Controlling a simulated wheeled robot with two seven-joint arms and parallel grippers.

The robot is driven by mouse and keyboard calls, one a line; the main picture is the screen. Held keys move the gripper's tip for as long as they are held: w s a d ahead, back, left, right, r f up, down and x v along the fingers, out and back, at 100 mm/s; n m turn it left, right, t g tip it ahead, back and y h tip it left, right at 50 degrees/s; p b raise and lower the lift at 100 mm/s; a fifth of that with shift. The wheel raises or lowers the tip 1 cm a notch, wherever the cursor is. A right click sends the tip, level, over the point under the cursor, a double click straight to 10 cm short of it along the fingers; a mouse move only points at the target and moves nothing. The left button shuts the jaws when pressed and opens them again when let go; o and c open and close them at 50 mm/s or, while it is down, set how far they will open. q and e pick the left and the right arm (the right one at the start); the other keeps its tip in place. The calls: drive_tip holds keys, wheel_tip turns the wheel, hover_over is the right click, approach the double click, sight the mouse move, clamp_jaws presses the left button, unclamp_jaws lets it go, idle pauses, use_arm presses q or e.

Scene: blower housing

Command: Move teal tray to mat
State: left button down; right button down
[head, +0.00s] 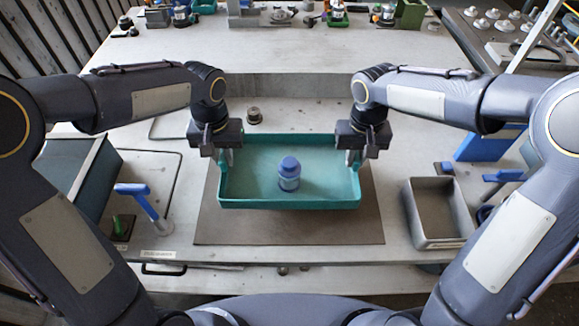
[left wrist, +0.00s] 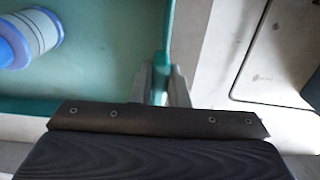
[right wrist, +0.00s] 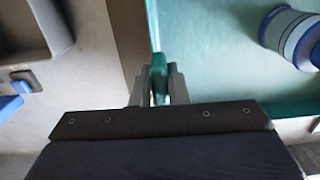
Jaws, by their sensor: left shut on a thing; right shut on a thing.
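The teal tray (head: 290,203) is over the brown mat (head: 290,228) in the head view, with a blue-capped jar (head: 289,174) standing in it. My left gripper (head: 226,158) is shut on the tray's left wall, and my right gripper (head: 352,157) is shut on its right wall. The left wrist view shows the wall between the left fingers (left wrist: 161,85); the right wrist view shows the same for the right fingers (right wrist: 158,85). I cannot tell whether the tray touches the mat or is held just above it.
A grey bin (head: 438,212) stands right of the mat. A blue-handled tool (head: 140,200) and a dark case (head: 75,178) are at the left. A small round part (head: 254,115) lies behind the tray. Several items line the back of the bench. The mat's front strip is bare.

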sight(228, 175)
use_arm(q)
drive_tip(key=shift+s+r, duration=0.1)
drive_tip(key=shift+s, duration=0.1)
use_arm(e)
drive_tip(key=shift+s+r, duration=0.1)
drive_tip(key=shift+s, duration=0.1)
use_arm(q)
drive_tip(key=shift+w, duration=0.1)
use_arm(e)
drive_tip(key=shift+w, duration=0.1)
